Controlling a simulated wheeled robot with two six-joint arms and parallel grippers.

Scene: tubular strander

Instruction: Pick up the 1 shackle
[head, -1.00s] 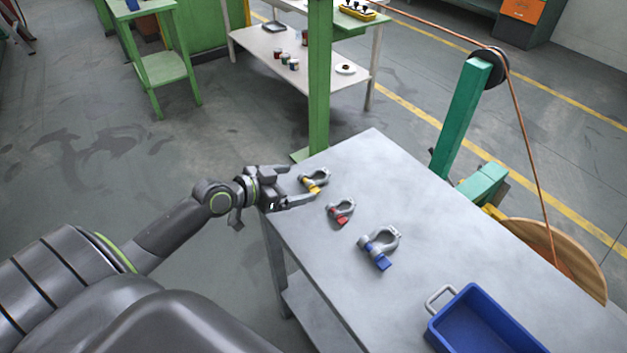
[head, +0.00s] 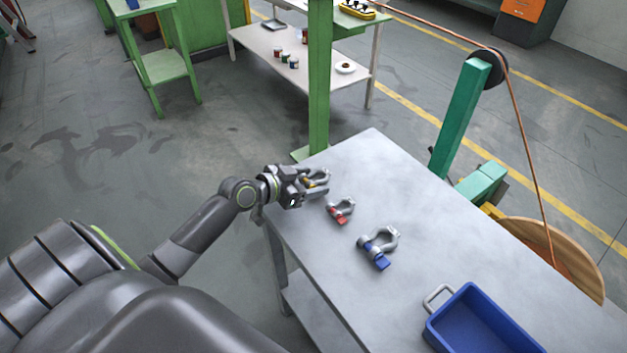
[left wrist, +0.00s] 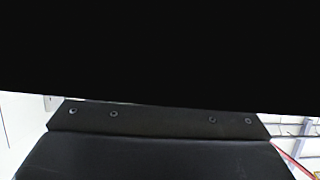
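Three grey shackles with coloured pins lie in a row on the grey table. The shackle with the yellow pin (head: 319,178) is farthest off, near the table's left edge. The red-pinned shackle (head: 341,210) lies nearer, and the larger blue-pinned shackle (head: 381,246) nearest. I cannot read which one is marked 1. My left gripper (head: 318,182) is open, its fingers on either side of the yellow-pinned shackle and partly hiding it. Contact cannot be told. My right gripper is not in view.
The grey table (head: 450,235) is bare between the shackles and a blue tray (head: 485,325) with a grey handle at the near right. A green post (head: 319,80) stands close behind the table's far left corner. A teal post with a pulley (head: 462,110) stands beyond its right edge.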

